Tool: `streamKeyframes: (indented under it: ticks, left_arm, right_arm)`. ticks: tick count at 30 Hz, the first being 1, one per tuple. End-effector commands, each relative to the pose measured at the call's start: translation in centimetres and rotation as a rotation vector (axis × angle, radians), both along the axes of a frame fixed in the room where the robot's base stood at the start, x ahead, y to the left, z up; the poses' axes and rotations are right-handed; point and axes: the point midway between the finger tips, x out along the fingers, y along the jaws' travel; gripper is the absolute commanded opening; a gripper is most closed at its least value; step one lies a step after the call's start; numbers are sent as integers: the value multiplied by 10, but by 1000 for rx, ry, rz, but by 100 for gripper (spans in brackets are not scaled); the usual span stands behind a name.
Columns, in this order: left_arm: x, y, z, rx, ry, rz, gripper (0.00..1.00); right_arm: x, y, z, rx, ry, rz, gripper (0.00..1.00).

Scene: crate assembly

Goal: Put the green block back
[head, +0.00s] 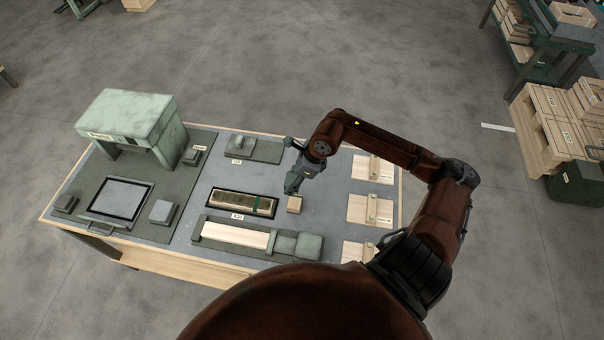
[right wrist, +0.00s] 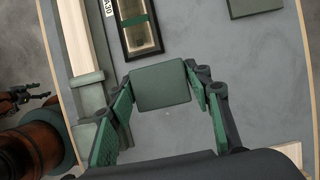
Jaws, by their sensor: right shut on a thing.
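My right gripper (head: 291,186) is over the table's middle, to the right of the black-framed tray. In the right wrist view its fingers (right wrist: 163,92) are shut on the green block (right wrist: 163,86), which shows a dark green, nearly square face. In the head view a small block (head: 294,204) with a light tan face shows just under the gripper; any gap to the table is unclear. A dark claw shape (right wrist: 25,98) at the left edge of the right wrist view looks like my left gripper; its jaws are too small to judge.
The black-framed tray (head: 212,201) holds wooden pieces and a green band. A long fixture (head: 236,237) with a pale board and grey-green blocks lies in front. Wooden plates (head: 361,209) line the table's right side. A pale green press (head: 125,118) stands at the left.

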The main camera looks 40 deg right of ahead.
Motion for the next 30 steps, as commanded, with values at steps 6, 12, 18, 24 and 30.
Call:
streamKeyframes:
  ticks: [6, 12, 18, 24, 30]
  left_arm:
    - [-23, -2, 0, -2, 27, 5, 60]
    - [-31, -2, 0, 0, 38, 7, 60]
    - [-22, -2, -2, -2, 27, 4, 60]
    - [-12, -3, -3, -2, 14, 2, 60]
    - [-13, -2, -4, -2, 15, 2, 60]
  right_arm:
    - [21, -30, -16, 3, 3, -25, 23]
    - [49, -68, -37, 3, 3, -23, 23]
    - [68, -94, -72, 5, 3, -21, 23]
    - [78, -108, -91, 1, 2, -18, 23]
    - [82, -113, -103, 3, 3, -18, 23]
